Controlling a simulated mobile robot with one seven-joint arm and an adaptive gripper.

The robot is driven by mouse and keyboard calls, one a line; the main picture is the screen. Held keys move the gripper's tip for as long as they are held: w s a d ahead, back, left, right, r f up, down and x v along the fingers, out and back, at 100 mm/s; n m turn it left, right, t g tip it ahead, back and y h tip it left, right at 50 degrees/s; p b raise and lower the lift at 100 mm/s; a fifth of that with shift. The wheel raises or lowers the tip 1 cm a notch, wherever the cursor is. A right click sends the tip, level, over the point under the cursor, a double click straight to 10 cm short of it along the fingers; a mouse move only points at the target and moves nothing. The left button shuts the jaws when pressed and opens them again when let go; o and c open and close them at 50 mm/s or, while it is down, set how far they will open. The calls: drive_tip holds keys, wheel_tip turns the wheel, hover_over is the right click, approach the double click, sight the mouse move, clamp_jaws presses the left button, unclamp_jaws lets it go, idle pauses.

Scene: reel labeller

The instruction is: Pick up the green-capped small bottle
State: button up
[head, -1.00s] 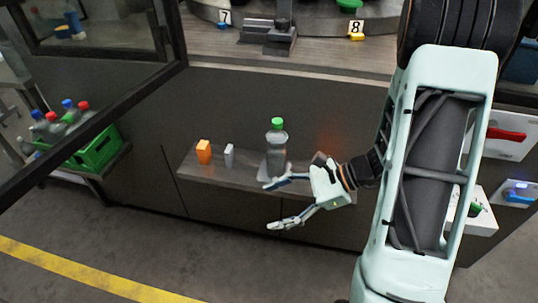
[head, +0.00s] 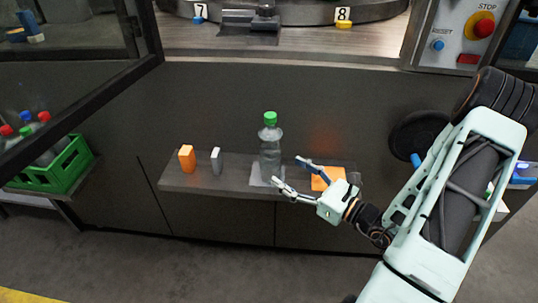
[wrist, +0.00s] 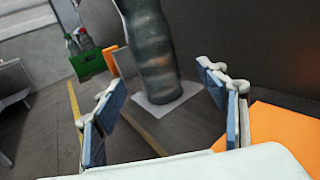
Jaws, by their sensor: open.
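The green-capped small bottle (head: 270,150) stands upright on a pale square on the narrow shelf in the head view. It is clear grey with a green cap. In the wrist view the bottle (wrist: 149,50) shows ahead, between and beyond the two fingers, with its top cut off. My gripper (head: 291,174) is open and empty, just right of and in front of the bottle's lower part. In the wrist view my gripper (wrist: 158,107) has its blue-padded fingers spread wide. I see no contact with the bottle.
An orange block (head: 187,158) and a grey-white block (head: 216,160) stand left of the bottle on the shelf (head: 235,184). A flat orange square (head: 327,178) lies right, behind my gripper. A green crate (head: 62,165) of bottles stands far left. A dark panel rises behind.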

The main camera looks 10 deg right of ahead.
sight(270, 159)
drive_tip(key=shift+x, duration=1)
drive_tip(key=shift+a+r+b+x, duration=0.15)
drive_tip(key=shift+b+x, duration=0.3)
drive_tip(key=shift+x, duration=0.9)
drive_tip(key=shift+a+r+b+x, duration=0.1)
drive_tip(key=shift+r+b+x, duration=0.25)
drive_tip(key=shift+x, duration=1.05)
drive_tip(key=shift+s+f, duration=0.1)
drive_tip(key=shift+s, duration=0.1)
drive_tip(key=shift+c, duration=0.5)
drive_tip(key=c, duration=1.7)
